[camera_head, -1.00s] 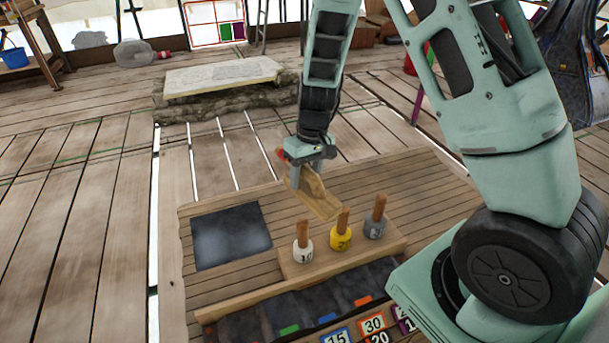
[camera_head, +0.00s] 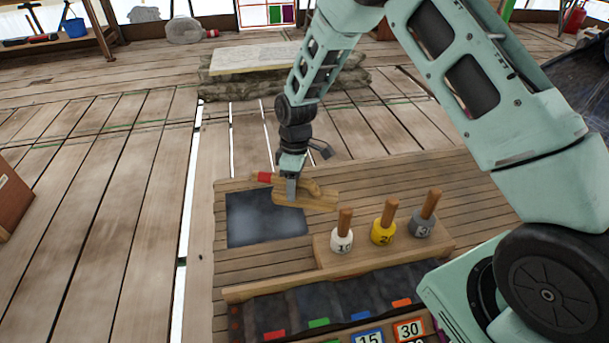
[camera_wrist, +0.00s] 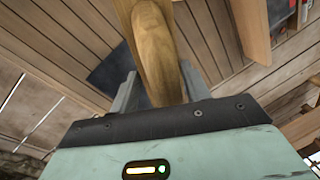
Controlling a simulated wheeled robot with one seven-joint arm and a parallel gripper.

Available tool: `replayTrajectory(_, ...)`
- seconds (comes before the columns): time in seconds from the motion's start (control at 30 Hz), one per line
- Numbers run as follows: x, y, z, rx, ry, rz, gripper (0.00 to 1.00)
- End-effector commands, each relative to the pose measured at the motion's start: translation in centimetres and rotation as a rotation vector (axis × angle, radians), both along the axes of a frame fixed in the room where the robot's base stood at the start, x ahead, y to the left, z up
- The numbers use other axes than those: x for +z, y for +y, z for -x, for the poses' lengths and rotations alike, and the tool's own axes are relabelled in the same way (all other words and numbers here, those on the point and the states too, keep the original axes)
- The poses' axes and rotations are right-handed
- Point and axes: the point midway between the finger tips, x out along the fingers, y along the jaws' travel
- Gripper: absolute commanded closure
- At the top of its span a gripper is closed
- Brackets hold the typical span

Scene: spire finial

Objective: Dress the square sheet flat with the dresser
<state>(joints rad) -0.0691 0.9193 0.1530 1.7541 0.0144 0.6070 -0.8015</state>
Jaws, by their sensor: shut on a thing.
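The square sheet (camera_head: 262,222) is dark grey and lies on the left part of the plank bench. Part of it also shows in the wrist view (camera_wrist: 107,72). The dresser (camera_head: 318,200) is a pale wooden block with a raised handle. My gripper (camera_head: 291,188) is shut on the dresser's handle (camera_wrist: 150,40), which stands between the two fingers in the wrist view. The dresser is at the sheet's upper right corner in the head view, with its left end overlapping the sheet. I cannot tell whether it touches the sheet. Its underside is hidden.
Three numbered, wooden-handled tools, white (camera_head: 342,240), yellow (camera_head: 384,233) and grey (camera_head: 423,228), stand in a wooden rack (camera_head: 335,262) right of the sheet. A dark strip with coloured tabs (camera_head: 319,323) runs along the front. A stone slab (camera_head: 255,58) lies behind.

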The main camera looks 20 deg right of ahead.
Motion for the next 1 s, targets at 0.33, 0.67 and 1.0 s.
replayTrajectory(0.33,-4.5,0.3,-0.2,0.024,-0.004,-0.001,1.00)
replayTrajectory(0.67,-7.6,0.3,-0.1,0.023,-0.003,-0.001,1.00)
replayTrajectory(1.0,-9.1,0.3,0.0,0.022,-0.004,-0.001,1.00)
